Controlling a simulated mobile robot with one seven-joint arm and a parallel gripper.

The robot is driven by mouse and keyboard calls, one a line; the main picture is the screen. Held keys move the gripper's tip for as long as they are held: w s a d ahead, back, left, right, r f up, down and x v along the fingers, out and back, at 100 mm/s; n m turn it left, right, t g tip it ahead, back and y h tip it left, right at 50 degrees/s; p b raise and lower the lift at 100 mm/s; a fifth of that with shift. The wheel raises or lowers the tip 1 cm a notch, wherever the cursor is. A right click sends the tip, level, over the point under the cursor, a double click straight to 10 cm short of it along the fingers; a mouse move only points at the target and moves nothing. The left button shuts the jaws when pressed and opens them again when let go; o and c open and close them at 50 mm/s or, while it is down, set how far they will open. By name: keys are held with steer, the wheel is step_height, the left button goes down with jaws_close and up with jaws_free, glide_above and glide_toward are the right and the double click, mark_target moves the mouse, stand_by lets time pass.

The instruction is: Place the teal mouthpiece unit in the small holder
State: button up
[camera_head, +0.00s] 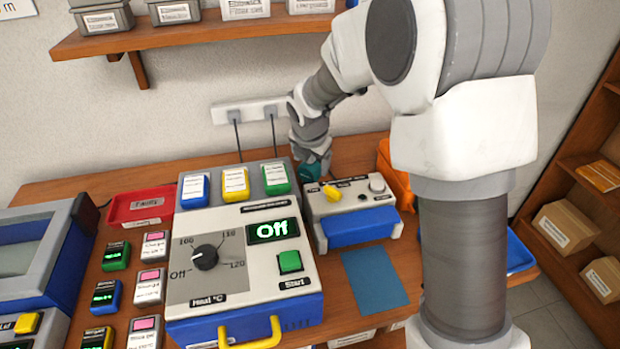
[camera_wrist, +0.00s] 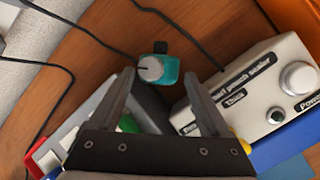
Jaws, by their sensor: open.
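The teal mouthpiece unit (camera_wrist: 168,72) stands on the wooden bench in the wrist view, with a pale round top and a black tab at one side. It shows just beyond and between the spread fingertips of my gripper (camera_wrist: 159,74). The fingers are open and do not visibly hold it. In the head view a teal patch (camera_head: 316,169) shows below my wrist, which hides much of it. A grey rack (camera_head: 276,169) left of my wrist holds blue, yellow and green labelled units. I cannot tell for sure which piece is the small holder.
The pouch sealer (camera_head: 352,207) stands right of my gripper and also fills the right of the wrist view (camera_wrist: 262,92). The heater box (camera_head: 243,262) is in front. Black cables run from a wall socket (camera_head: 249,110) across the bench behind. An orange bin (camera_head: 393,180) is at right.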

mark_target(310, 171)
steer(key=shift+b+x, duration=0.6)
steer(key=shift+x, duration=2.15)
steer(key=shift+s+a+f, duration=0.1)
steer(key=shift+s+a, duration=0.05)
steer(key=shift+a, duration=0.05)
steer(key=shift+c, duration=0.2)
steer(key=c, duration=1.2)
